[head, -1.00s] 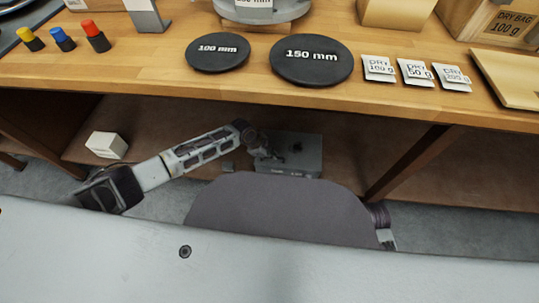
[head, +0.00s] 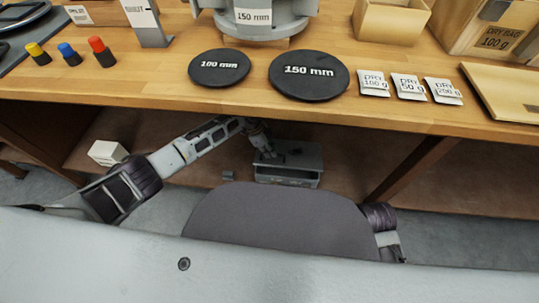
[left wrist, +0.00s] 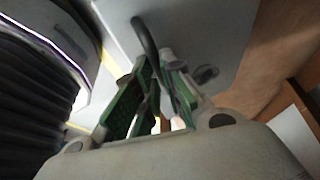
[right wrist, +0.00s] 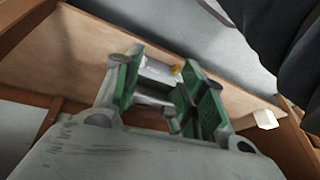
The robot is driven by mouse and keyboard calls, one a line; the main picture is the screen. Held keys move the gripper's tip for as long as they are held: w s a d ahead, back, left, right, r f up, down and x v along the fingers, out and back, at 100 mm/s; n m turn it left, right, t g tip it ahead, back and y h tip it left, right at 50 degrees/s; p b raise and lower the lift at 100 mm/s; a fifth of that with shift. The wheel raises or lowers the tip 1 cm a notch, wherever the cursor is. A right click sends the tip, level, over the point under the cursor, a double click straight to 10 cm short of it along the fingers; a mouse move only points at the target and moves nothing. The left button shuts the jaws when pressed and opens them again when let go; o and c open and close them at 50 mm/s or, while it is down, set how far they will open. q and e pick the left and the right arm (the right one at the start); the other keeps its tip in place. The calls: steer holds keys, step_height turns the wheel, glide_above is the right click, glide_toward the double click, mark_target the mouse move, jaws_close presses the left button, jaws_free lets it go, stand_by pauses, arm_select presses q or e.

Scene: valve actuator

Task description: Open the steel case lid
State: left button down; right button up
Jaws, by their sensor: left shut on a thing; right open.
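The grey steel case (head: 289,179) is on the lower shelf under the workbench. Its lid (head: 298,158) is tilted up at the front, with a dark gap between lid and body. My left gripper (head: 266,150) is at the top of the lid. In the left wrist view, my left gripper (left wrist: 157,95) is shut on the dark curved lid handle (left wrist: 146,42), with the grey lid (left wrist: 205,30) behind it. My right gripper (right wrist: 160,90) is open and empty in the right wrist view; grey case parts (right wrist: 157,72) show beyond its fingers. The head view hides it.
The workbench edge (head: 215,107) overhangs the shelf. A white box (head: 108,152) is on the left, and a small grey block (head: 228,175) lies beside the case. A wooden leg (head: 412,168) stands to the right. Discs and packets lie on the benchtop.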

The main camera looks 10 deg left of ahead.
arm_select(q)
steer(key=w+r, duration=0.4)
steer(key=shift+w+a, duration=0.15)
steer(key=shift+a, duration=0.05)
arm_select(e)
steer(key=shift+d+r, duration=0.2)
steer(key=shift+r, duration=0.7)
arm_select(q)
steer(key=shift+f, duration=0.15)
arm_select(e)
steer(key=shift+f, duration=0.1)
arm_select(q)
steer(key=c, duration=1.9)
jaws_free()
steer(key=o, duration=0.4)
steer(key=shift+w+d+f, duration=0.1)
steer(key=shift+w+f, duration=0.05)
steer(key=shift+f, duration=0.05)
steer(key=shift+r, duration=0.2)
arm_select(e)
steer(key=shift+s+d+f, duration=0.1)
steer(key=shift+s+f, duration=0.05)
steer(key=shift+f, duration=0.05)
